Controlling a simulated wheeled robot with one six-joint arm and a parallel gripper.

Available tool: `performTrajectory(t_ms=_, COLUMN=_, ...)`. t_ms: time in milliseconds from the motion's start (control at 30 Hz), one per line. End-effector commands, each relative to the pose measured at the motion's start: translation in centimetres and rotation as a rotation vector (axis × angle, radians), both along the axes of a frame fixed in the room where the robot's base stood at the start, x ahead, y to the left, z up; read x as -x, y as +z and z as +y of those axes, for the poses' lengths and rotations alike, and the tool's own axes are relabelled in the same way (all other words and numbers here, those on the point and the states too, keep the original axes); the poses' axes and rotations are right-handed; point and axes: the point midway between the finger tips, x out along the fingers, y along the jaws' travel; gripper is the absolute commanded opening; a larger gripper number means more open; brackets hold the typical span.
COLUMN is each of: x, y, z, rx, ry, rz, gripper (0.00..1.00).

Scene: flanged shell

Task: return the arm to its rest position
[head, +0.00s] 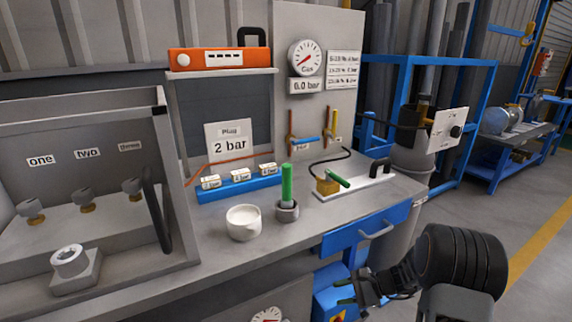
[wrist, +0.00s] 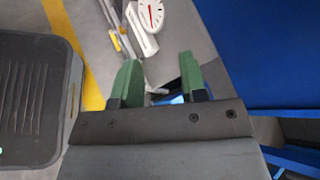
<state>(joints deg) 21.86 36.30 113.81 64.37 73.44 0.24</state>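My gripper (head: 345,291) is low at the front right in the head view, below the bench top and beside the blue drawer front (head: 368,232). In the wrist view its two green fingertips (wrist: 159,80) stand apart with nothing between them. My dark arm link bends to the right of it in the head view. The gripper appears clear of the bench, though its exact distance to the blue drawer and cabinet cannot be told.
On the bench (head: 312,221) stand a white cup (head: 243,222), a green rod in a grey holder (head: 287,188), and a blue rack (head: 240,189) with labelled blocks. A grey bin (head: 398,245) is behind my arm. Open floor lies right.

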Motion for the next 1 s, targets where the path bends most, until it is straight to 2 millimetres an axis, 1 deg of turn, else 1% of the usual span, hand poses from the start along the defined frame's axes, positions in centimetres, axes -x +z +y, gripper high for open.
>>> performTrajectory(t_ms=33, x=1.3, y=6.1, z=1.0, rx=0.085, ry=0.09, rz=-0.049, gripper=0.39)
performTrajectory(t_ms=67, x=2.1, y=8.1, z=1.4, rx=0.137, ry=0.14, rz=-0.073, gripper=0.39)
performTrajectory(t_ms=100, x=3.3, y=10.7, z=1.9, rx=0.205, ry=0.206, rz=-0.107, gripper=0.39)
performTrajectory(t_ms=167, x=5.0, y=14.5, z=2.4, rx=0.311, ry=0.302, rz=-0.164, gripper=0.39)
performTrajectory(t_ms=200, x=6.2, y=16.9, z=2.6, rx=0.381, ry=0.365, rz=-0.204, gripper=0.39)
performTrajectory(t_ms=267, x=7.9, y=20.4, z=2.7, rx=0.488, ry=0.452, rz=-0.266, gripper=0.39)
performTrajectory(t_ms=300, x=9.0, y=22.6, z=2.7, rx=0.558, ry=0.508, rz=-0.31, gripper=0.39)
performTrajectory(t_ms=367, x=10.4, y=25.7, z=2.5, rx=0.661, ry=0.584, rz=-0.378, gripper=0.39)
performTrajectory(t_ms=400, x=11.3, y=27.6, z=2.3, rx=0.727, ry=0.628, rz=-0.422, gripper=0.39)
performTrajectory(t_ms=500, x=13.1, y=31.7, z=1.8, rx=0.876, ry=0.724, rz=-0.527, gripper=0.39)
performTrajectory(t_ms=600, x=14.5, y=34.9, z=1.2, rx=1.001, ry=0.796, rz=-0.618, gripper=0.39)
performTrajectory(t_ms=700, x=15.3, y=37.2, z=0.7, rx=1.096, ry=0.846, rz=-0.689, gripper=0.39)
performTrajectory(t_ms=833, x=16.0, y=38.9, z=0.3, rx=1.172, ry=0.883, rz=-0.747, gripper=0.39)
performTrajectory(t_ms=1000, x=16.2, y=39.5, z=0.1, rx=1.209, ry=0.901, rz=-0.774, gripper=0.39)
